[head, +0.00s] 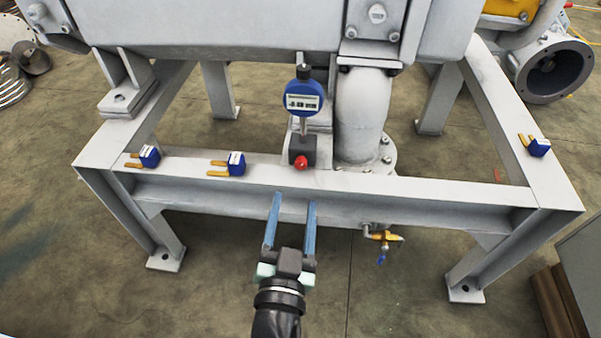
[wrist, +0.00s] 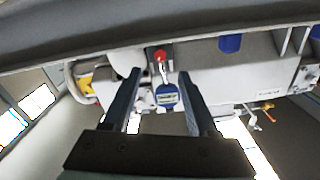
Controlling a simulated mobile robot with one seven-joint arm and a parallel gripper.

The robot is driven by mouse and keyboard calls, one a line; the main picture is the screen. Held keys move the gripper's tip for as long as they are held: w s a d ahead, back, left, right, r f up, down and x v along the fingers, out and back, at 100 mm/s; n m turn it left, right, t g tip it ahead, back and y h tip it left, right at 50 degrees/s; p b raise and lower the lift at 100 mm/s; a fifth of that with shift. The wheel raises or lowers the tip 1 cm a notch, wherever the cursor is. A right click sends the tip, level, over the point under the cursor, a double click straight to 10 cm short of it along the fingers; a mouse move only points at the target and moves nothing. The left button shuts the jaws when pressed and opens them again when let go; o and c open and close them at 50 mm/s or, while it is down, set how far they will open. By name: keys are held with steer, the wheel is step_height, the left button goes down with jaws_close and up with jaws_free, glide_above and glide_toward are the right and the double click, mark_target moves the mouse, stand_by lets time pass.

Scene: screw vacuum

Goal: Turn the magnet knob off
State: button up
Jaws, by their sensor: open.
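The red magnet knob (head: 301,162) is on the front of a dark magnetic base (head: 302,146) standing on the grey frame beam. A blue dial gauge with a digital display (head: 303,101) is on a post above the base. My gripper (head: 294,202) is open and empty, in front of and below the knob in the head view, apart from it. In the wrist view the knob (wrist: 160,55) shows just beyond the gap between the fingertips (wrist: 159,73), with the blue gauge (wrist: 167,97) seen between the fingers. The knob's turn position is too small to tell.
The grey beam (head: 430,189) runs across in front. Blue blocks with yellow prongs lie on it at left (head: 236,164) (head: 149,157) and right (head: 538,147). A grey pipe (head: 362,115) stands right of the base. A brass valve (head: 383,236) hangs below the beam.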

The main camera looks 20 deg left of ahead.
mark_target(300, 166)
steer(key=x, duration=0.8)
steer(key=shift+w+a, duration=0.1)
steer(key=shift+w, duration=0.1)
jaws_close()
